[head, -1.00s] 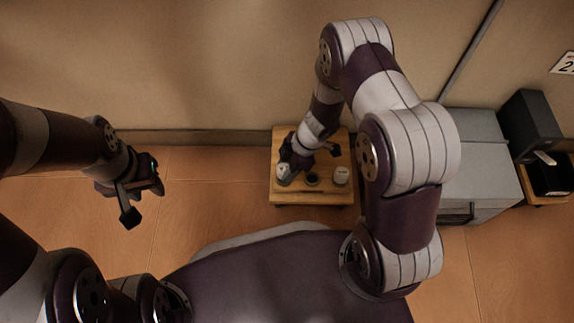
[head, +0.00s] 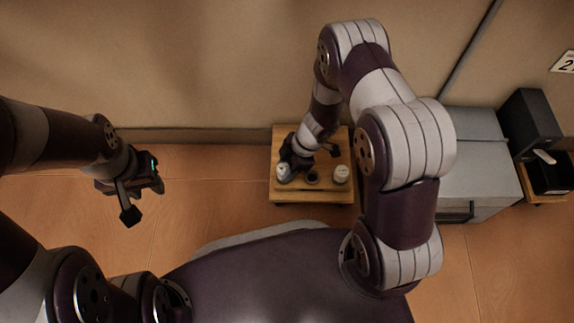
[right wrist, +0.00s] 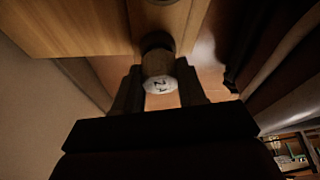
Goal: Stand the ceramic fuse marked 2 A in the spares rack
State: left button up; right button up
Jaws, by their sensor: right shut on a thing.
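The fuse (right wrist: 160,85) has a white round end with a dark marking that looks like a 2; the rest of the marking is hard to read. My right gripper (right wrist: 160,92) is shut on it, one finger on each side. In the head view the fuse's white top (head: 283,172) shows at the left of a small wooden stand (head: 290,198), just below my right gripper (head: 287,166). I cannot tell whether the fuse touches the stand. My left gripper (head: 143,199) is open and empty over the floor at the left.
A dark round socket (head: 312,178) is in the middle of the stand, and another white-topped piece (head: 341,174) stands at its right. A grey cabinet (head: 482,165) and a black box (head: 530,125) are further right. The wall is close behind the stand.

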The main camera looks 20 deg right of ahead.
jog(key=shift+f, duration=0.4)
dwell(0.6)
jog(key=o, duration=1.6)
notch_tip(320, 180, up, 7)
jog(key=p, duration=0.8)
jog(key=shift+p, duration=0.4)
